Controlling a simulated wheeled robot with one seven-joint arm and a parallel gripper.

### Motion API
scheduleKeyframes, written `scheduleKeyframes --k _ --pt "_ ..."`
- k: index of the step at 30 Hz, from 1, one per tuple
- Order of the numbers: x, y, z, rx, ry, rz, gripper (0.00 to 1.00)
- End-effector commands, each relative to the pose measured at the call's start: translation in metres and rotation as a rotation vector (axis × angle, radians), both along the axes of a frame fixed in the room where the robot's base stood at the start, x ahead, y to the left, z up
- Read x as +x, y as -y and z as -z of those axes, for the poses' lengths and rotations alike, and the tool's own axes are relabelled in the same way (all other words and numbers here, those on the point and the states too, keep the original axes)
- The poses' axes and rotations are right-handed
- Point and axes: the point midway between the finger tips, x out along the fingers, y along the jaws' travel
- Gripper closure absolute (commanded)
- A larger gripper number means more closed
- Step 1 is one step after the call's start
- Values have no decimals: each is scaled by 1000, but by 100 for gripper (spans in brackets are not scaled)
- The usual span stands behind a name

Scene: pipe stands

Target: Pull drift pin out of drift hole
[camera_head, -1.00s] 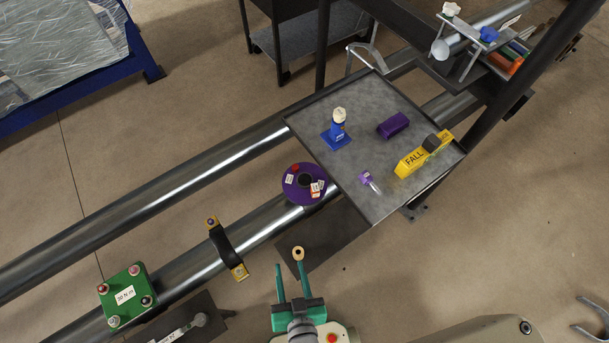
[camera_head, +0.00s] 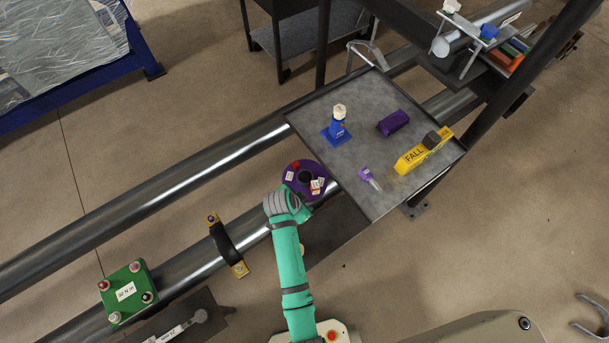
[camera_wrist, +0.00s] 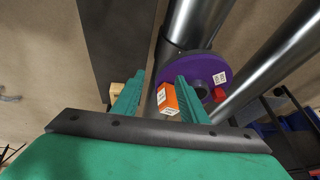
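A purple round flange (camera_head: 293,187) sits around the front pipe, beside the tray's left corner; it also shows in the wrist view (camera_wrist: 235,57). It has a dark centre, a red part (camera_wrist: 218,95) and an orange block with white labels (camera_wrist: 167,97). I cannot tell for certain which part is the drift pin or its hole. My gripper (camera_wrist: 160,78) is open, its two green fingers apart. In the wrist view the orange block appears between them, closer to the right finger; contact is unclear. In the head view my wrist hides the fingers and the flange's lower edge.
A grey tray (camera_head: 350,177) holds a blue stand (camera_head: 337,131), a purple block (camera_head: 393,123), a small purple-capped item (camera_head: 370,177) and a yellow FALL block (camera_head: 411,161). A black clamp (camera_head: 227,246) and green block (camera_head: 126,291) lie left along the pipe. A tan part (camera_wrist: 116,90) is beside my left finger.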

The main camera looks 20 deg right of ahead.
Motion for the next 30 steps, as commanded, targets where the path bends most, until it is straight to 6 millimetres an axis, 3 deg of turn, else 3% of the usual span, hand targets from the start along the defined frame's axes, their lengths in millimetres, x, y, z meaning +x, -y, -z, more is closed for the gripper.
scheduleKeyframes --k 1,6,15,20,30 --pt "16 5 -11 5 -14 59 61" --pt "45 15 -41 17 -77 261 61" --pt "65 21 -78 21 -136 459 61" --pt "65 25 -73 21 -143 475 61" --pt "64 45 -24 20 -144 474 61"
